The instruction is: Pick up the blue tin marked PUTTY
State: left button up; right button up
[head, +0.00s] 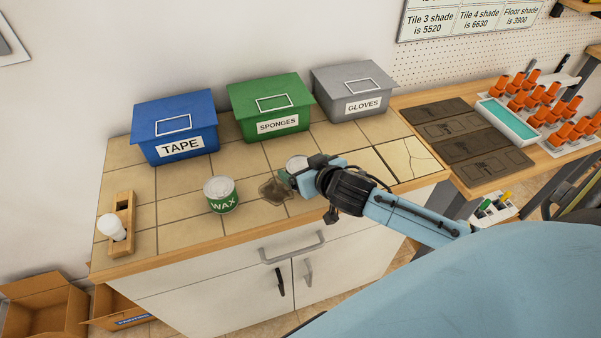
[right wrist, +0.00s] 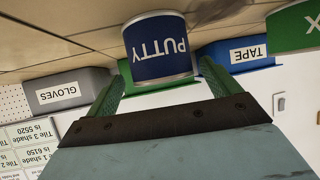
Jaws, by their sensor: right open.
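The blue tin marked PUTTY (right wrist: 158,52) stands on the tiled counter, its label upside down in the right wrist view. In the head view only its pale lid (head: 296,162) shows clearly; my right gripper hides most of the rest. My right gripper (head: 300,175) is open at the tin. In the right wrist view its two green fingers (right wrist: 163,72) lie on either side of the tin's lower picture edge, with the tin at the fingertips. I cannot tell whether they touch it. My left gripper is not in view.
A green WAX tin (head: 221,195) stands left of the gripper, near a dark stain (head: 275,190). Behind are the blue TAPE box (head: 176,127), green SPONGES box (head: 270,107) and grey GLOVES box (head: 355,90). A wooden tool (head: 121,222) lies at the left. The tiles between are clear.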

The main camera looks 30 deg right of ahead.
aim_at(297, 165)
jog(key=x, duration=0.3)
jog(key=shift+w+a+f, duration=0.15)
jog(key=shift+w+f, duration=0.1)
jog(key=c, duration=1.2)
jog(key=shift+r, duration=0.1)
